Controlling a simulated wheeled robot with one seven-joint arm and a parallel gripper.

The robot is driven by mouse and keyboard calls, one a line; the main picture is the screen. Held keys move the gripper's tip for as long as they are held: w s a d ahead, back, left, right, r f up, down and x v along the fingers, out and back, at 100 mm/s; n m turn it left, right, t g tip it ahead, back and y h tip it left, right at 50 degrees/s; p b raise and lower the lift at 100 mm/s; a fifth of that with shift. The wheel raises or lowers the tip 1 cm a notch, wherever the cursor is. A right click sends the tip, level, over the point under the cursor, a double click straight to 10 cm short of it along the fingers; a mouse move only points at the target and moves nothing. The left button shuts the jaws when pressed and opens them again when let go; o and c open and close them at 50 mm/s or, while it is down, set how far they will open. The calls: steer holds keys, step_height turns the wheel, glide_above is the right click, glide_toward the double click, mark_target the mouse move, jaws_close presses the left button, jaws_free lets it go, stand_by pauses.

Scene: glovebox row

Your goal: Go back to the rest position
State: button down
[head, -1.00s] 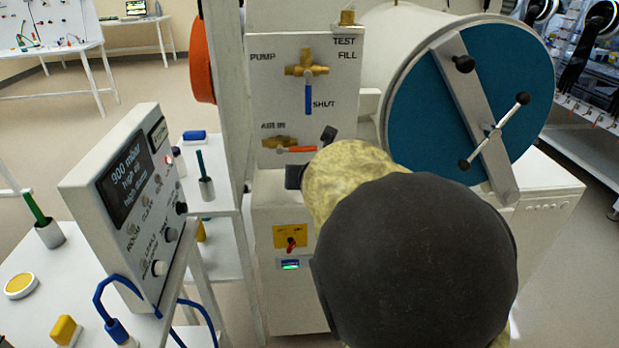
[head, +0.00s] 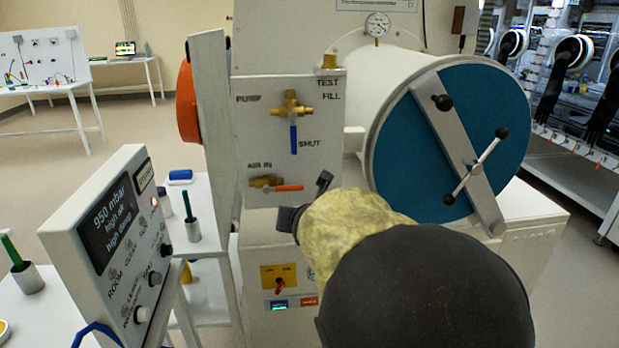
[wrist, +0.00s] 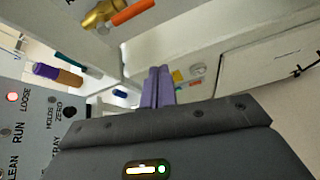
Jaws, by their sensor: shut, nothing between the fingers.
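My gripper (wrist: 158,80) shows in the wrist view with its two purple fingers together and nothing between them. In the head view my arm hides most of it; only dark parts of the gripper (head: 290,217) show in front of the white valve panel, below the AIR IN valve. The fingertips cannot be made out there. The AIR IN valve (head: 264,183) has an orange lever (head: 288,187) lying level. In the wrist view, the brass valve with the orange lever (wrist: 132,11) is at the top, apart from the fingers.
A brass valve (head: 291,105) with a blue lever hanging down sits above. The blue round door (head: 430,155) with a crossbar is at right. A control box (head: 115,245) reads 950 mbar at left. A narrow shelf stand (head: 205,262) stands between box and panel.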

steer(key=s+d+f+m+g+h, duration=0.1)
steer(key=s+d+f+m+g, duration=0.1)
steer(key=s+d+f+m, duration=0.45)
steer(key=s+d+f+m+g+h, duration=0.15)
steer(key=d+f+m, duration=0.25)
steer(key=d+m, duration=0.6)
steer(key=s+d+f+m+g, duration=0.2)
steer(key=s+f+m+g, duration=0.1)
steer(key=s+m, duration=0.55)
steer(key=s+d+f+m+g, duration=0.25)
steer(key=s+m, duration=0.35)
steer(key=m, duration=0.5)
steer(key=w+p+v, duration=0.3)
steer(key=p+v, duration=1.3)
steer(key=shift+w+a+r+p, duration=0.25)
steer(key=shift+w+r+p, duration=0.15)
steer(key=shift+r, duration=0.1)
steer(key=shift+a, duration=0.1)
